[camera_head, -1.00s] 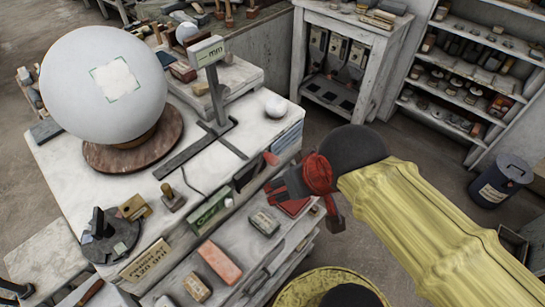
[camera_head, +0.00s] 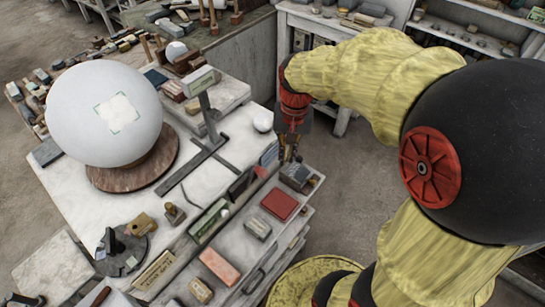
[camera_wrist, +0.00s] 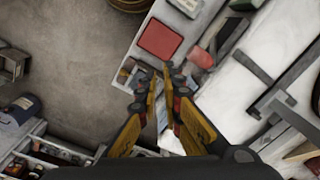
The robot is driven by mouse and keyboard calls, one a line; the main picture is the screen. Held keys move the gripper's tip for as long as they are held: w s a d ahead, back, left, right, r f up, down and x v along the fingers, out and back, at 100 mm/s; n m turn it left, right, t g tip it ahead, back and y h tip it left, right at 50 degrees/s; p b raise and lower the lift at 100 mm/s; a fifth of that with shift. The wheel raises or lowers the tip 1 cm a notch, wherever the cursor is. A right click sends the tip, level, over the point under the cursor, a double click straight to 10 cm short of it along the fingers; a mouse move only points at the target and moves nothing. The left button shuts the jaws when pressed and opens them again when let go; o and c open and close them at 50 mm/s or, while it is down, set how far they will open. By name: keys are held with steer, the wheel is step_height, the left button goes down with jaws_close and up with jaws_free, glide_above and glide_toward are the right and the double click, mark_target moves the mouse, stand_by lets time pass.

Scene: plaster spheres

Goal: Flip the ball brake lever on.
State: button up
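The large white plaster ball (camera_head: 104,114) rests on a round brown turntable (camera_head: 160,165) on the bench. A small lever with a red grip (camera_head: 262,172) stands by a dark plate (camera_head: 240,186) on the bench's front edge; I cannot tell whether it is the brake lever or how it is set. In the wrist view a reddish grip (camera_wrist: 201,57) shows near a dark slot. My gripper (camera_head: 287,158) points down beside the bench's right front corner, apart from the lever. In the wrist view my gripper's (camera_wrist: 159,72) fingertips are close together with a narrow gap, nothing visibly held.
A red box (camera_head: 279,204) and other small boxes lie on the ledge below the front edge. A display post (camera_head: 207,110) and a small white ball (camera_head: 263,120) stand on the bench. Shelves (camera_head: 460,35) line the back. The floor (camera_head: 350,190) right of the bench is clear.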

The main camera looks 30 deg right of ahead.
steer(key=w+m, duration=0.1)
steer(key=w, duration=0.1)
steer(key=w+d+m, duration=0.1)
steer(key=w+m, duration=0.1)
steer(key=w+d+m, duration=0.1)
steer(key=w, duration=0.1)
steer(key=shift+w+d+m+g+y+p, duration=0.1)
steer(key=shift+w+m+g+y+p, duration=0.1)
steer(key=shift+m+g+y+p, duration=0.15)
jaws_close()
steer(key=shift+s+r+m, duration=0.15)
steer(key=shift+r+m, duration=0.15)
steer(key=shift+m, duration=0.65)
steer(key=shift+a, duration=0.2)
steer(key=s+a+f, duration=0.2)
steer(key=a+f, duration=0.2)
steer(key=f, duration=0.4)
steer(key=shift+a, duration=0.15)
